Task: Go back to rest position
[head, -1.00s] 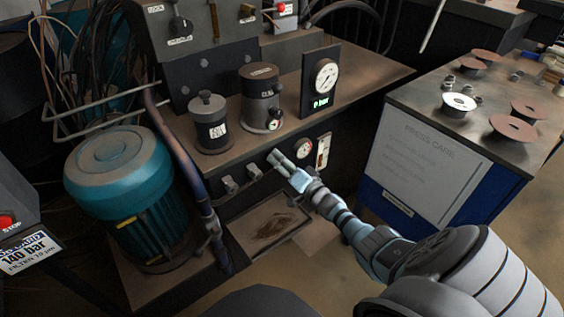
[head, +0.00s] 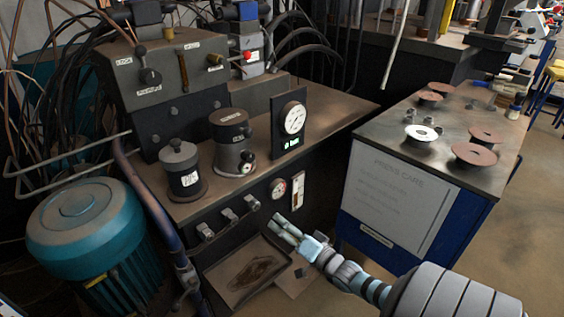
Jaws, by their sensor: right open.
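My right gripper (head: 287,228) reaches in from the lower right in the head view. Its two fingers point up and left, a small gap between them, with nothing held. It appears over the floor tray area, in front of the hydraulic unit and apart from it. Several flap discs lie on the side table (head: 378,133): a brown one (head: 474,154), another brown one (head: 486,135) and a white-topped one (head: 421,133). My left gripper is not in view.
The hydraulic bench (head: 345,112) carries a pressure gauge (head: 293,118) and dark cylinders (head: 231,140). A teal motor (head: 88,230) stands at left. A shallow drip tray (head: 222,288) lies below the bench. Floor is free at the lower right.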

